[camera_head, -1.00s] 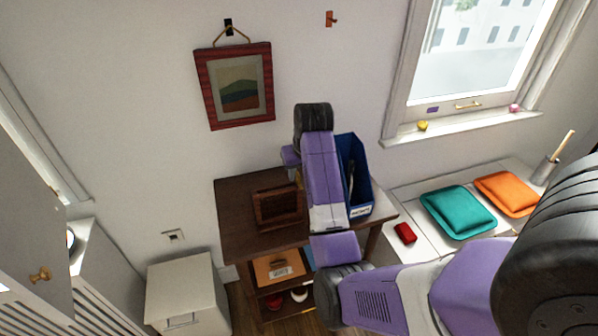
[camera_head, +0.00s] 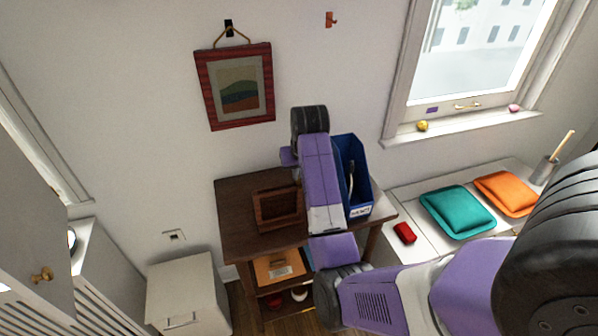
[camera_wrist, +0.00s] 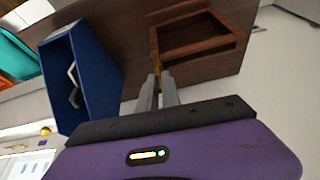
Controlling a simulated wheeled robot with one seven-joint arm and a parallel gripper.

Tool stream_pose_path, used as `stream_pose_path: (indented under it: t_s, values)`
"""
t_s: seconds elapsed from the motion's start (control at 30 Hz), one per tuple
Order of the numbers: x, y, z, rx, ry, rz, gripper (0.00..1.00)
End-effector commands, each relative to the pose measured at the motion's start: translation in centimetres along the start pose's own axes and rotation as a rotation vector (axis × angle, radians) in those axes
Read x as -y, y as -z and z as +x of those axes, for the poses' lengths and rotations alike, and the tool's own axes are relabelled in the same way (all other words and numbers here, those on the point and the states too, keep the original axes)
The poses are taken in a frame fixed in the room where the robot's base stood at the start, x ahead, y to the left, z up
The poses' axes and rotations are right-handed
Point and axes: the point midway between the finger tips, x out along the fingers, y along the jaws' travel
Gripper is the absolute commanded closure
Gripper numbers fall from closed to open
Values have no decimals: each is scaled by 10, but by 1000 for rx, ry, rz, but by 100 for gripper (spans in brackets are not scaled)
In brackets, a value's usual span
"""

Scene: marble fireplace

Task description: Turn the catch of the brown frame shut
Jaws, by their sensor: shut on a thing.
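The brown frame (camera_head: 262,211) stands on the dark wooden table (camera_head: 236,190), left of my arm in the head view. In the wrist view the brown frame (camera_wrist: 200,46) is at the top, an open, shallow wooden frame. A small brass-coloured catch (camera_wrist: 155,58) sits at its near left edge. My gripper (camera_wrist: 158,76) is shut on the catch, with both grey fingertips close together at it. The fingertips hide part of the catch. In the head view my forearm hides the fingers and the catch.
A blue file holder (camera_head: 358,180) with a label stands right of the frame, close to my arm; it also fills the left of the wrist view (camera_wrist: 98,75). A red-framed picture (camera_head: 203,90) hangs on the wall. Teal (camera_head: 457,211) and orange (camera_head: 506,192) cushions lie at the right.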

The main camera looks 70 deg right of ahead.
Motion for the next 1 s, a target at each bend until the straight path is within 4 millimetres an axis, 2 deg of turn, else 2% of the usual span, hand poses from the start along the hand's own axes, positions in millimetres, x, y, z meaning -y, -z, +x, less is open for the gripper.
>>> stream_pose_path:
  t_s: [0.27,1.0]
  values:
    - [3,2,-4,0,-78,185,100]
    - [7,4,2,0,-346,838,100]
